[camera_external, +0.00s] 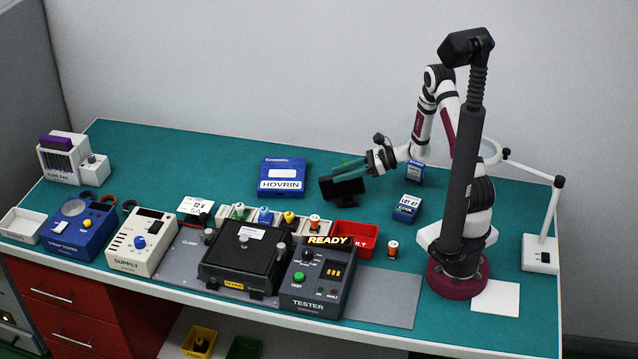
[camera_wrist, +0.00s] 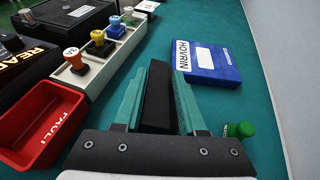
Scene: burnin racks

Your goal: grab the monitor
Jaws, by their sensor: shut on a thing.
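The small black monitor (camera_external: 342,188) is at the middle of the green bench, right of the blue HOVRIN box. My gripper (camera_external: 348,168) reaches it from the right with its teal fingers. In the wrist view, the monitor (camera_wrist: 158,98) shows as a dark slab seen from its narrow side. It lies between the two fingers of my gripper (camera_wrist: 160,85), which are shut on it. Its lower part is hidden in the wrist view, and I cannot tell whether it touches the bench.
The blue HOVRIN box (camera_external: 282,177) lies left of the monitor. A red FAULT bin (camera_external: 354,239) and a rack of coloured plugs (camera_wrist: 99,49) are nearby. A blue box (camera_external: 407,208) stands right of the monitor. A green-topped piece (camera_wrist: 240,129) is beside my gripper.

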